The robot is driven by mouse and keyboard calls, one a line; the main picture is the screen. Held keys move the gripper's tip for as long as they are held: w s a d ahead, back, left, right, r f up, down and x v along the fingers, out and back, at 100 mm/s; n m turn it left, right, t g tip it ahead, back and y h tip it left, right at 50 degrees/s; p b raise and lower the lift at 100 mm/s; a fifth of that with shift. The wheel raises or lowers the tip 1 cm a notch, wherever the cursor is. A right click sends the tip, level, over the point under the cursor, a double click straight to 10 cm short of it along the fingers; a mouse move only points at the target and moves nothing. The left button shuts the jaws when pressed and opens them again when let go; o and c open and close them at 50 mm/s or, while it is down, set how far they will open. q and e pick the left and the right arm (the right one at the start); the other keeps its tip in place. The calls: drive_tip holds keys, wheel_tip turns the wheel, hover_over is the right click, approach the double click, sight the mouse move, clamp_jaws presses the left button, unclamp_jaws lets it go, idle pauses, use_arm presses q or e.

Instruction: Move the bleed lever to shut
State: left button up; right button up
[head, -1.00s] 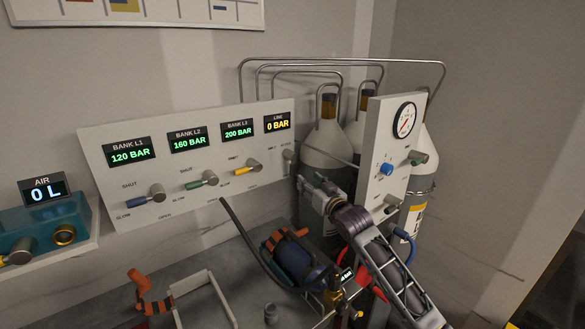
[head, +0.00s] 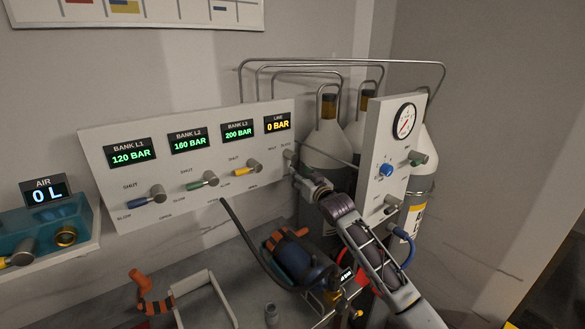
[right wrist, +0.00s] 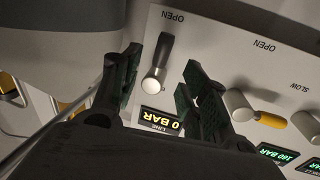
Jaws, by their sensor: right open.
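The bleed lever (head: 288,157) is at the right end of the sloped panel, below the LINE display (head: 277,123), which reads 0 BAR. In the right wrist view the lever (right wrist: 163,55) has a pale round hub and a dark handle that points toward an OPEN label. My right gripper (head: 296,174) is open at the panel's right edge. In the right wrist view its two fingers (right wrist: 160,76) stand on either side of the lever, apart from each other. Whether either finger touches it I cannot tell. My left gripper is not in view.
Blue, green and yellow levers (head: 145,199) sit further left on the panel (head: 110,180). Gas cylinders (head: 325,145) and a gauge panel (head: 385,150) stand close on the right. A blue cylinder (head: 295,262) with a black hose lies on the bench below.

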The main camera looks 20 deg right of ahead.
drive_tip(key=shift+w+a+p, duration=0.1)
drive_tip(key=shift+w+a, duration=0.1)
drive_tip(key=shift+w, duration=0.95)
drive_tip(key=shift+w+a+p, duration=0.1)
drive_tip(key=shift+w+a, duration=0.05)
drive_tip(key=shift+w, duration=1)
drive_tip(key=shift+w+a+p, duration=0.1)
drive_tip(key=shift+w+a, duration=0.1)
drive_tip(key=shift+w, duration=0.95)
drive_tip(key=shift+c, duration=0.2)
clamp_jaws()
